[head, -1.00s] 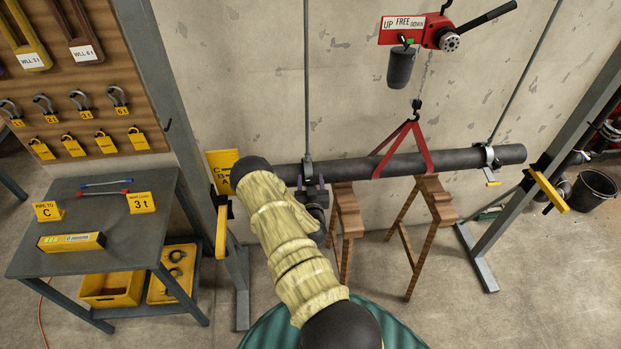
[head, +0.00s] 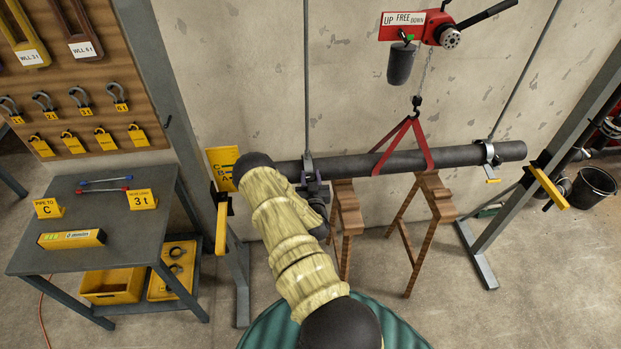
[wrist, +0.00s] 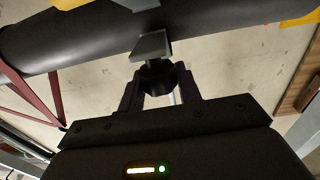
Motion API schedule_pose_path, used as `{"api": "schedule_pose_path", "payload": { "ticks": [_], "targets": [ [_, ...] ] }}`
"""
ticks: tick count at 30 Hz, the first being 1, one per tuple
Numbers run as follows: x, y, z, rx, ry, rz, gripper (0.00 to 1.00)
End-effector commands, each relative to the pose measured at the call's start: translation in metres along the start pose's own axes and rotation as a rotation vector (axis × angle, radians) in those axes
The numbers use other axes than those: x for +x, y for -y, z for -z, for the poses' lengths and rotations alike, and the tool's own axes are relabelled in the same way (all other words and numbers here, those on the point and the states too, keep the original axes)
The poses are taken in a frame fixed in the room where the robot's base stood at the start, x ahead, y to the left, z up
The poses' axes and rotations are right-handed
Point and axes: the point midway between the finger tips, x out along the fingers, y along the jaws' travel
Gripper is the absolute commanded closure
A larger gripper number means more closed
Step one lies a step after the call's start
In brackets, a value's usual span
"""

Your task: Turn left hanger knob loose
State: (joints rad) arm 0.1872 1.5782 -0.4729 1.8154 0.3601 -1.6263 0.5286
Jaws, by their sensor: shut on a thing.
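The dark pipe (head: 375,163) runs level along the wall, and its underside crosses the top of the wrist view (wrist: 90,40). The left hanger (head: 307,164) hangs from a thin rod at the pipe's left part. A grey plate of the hanger (wrist: 150,46) shows below the pipe in the wrist view. My gripper (wrist: 158,88) is shut on the dark left hanger knob (wrist: 158,72), just under that plate. In the head view my gripper (head: 313,188) is at the left hanger, and my arm partly covers it. The knob's turn angle cannot be told.
A red sling (head: 425,145) holds the pipe from the chain hoist (head: 440,36). Two wooden trestles (head: 345,207) stand below the pipe. The right hanger (head: 489,153) is at the far end. A grey post with a yellow bracket (head: 221,229) stands close left of my arm.

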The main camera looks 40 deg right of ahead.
Motion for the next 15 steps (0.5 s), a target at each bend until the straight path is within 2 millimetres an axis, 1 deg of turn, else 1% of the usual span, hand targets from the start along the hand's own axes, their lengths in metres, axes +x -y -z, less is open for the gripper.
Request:
{"api": "schedule_pose_path", "payload": {
  "ticks": [8, 15],
  "targets": [
    [0.0001, -0.0011, -0.0022, 0.000, -0.001, 0.142, 0.89],
    [0.0002, -0.0016, -0.0032, -0.001, -0.002, 0.344, 0.89]
  ]
}}
